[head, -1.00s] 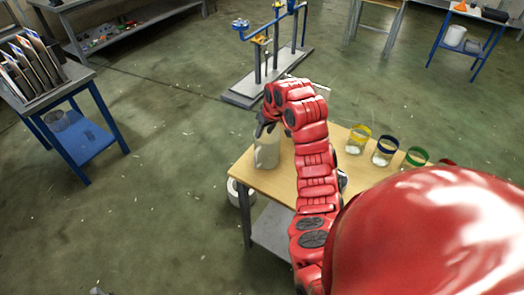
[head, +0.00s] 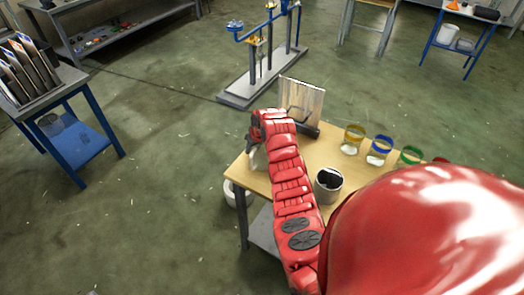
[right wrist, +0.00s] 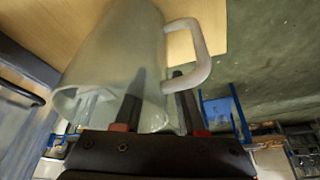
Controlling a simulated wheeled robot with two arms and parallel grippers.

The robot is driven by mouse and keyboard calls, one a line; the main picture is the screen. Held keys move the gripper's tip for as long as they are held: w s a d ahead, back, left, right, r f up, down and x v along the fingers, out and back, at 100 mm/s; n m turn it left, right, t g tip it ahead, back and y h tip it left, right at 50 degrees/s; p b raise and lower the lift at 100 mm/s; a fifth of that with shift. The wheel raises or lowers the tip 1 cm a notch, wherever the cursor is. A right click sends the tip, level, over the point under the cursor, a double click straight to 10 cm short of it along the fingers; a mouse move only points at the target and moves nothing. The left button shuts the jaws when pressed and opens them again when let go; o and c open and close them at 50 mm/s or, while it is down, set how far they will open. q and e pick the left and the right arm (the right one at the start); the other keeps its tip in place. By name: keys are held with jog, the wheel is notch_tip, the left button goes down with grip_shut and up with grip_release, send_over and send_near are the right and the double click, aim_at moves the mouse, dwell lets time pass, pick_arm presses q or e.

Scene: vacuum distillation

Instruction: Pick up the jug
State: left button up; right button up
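The jug (right wrist: 125,50) is pale and translucent with a looped white handle (right wrist: 205,55). It fills much of the right wrist view, its rim towards the gripper. In the head view the jug (head: 258,160) shows at the table's left end, mostly hidden behind my right arm. My right gripper (right wrist: 160,90) has its fingers apart. One finger overlaps the jug's body and the other lies by the lower end of the handle. I cannot tell whether they touch it. In the head view the right gripper (head: 254,138) is over the jug. My left gripper is not in view.
The wooden table (head: 240,172) also holds a dark-filled white container (head: 328,185), an upright board (head: 302,100) and beakers with yellow (head: 353,138), blue (head: 378,150) and green (head: 410,156) bands. A metal stand (head: 265,75) is behind. Open floor lies left.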

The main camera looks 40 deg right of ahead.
jog(key=shift+x, duration=1)
jog(key=shift+s, duration=0.1)
grip_shut()
dwell(0.7)
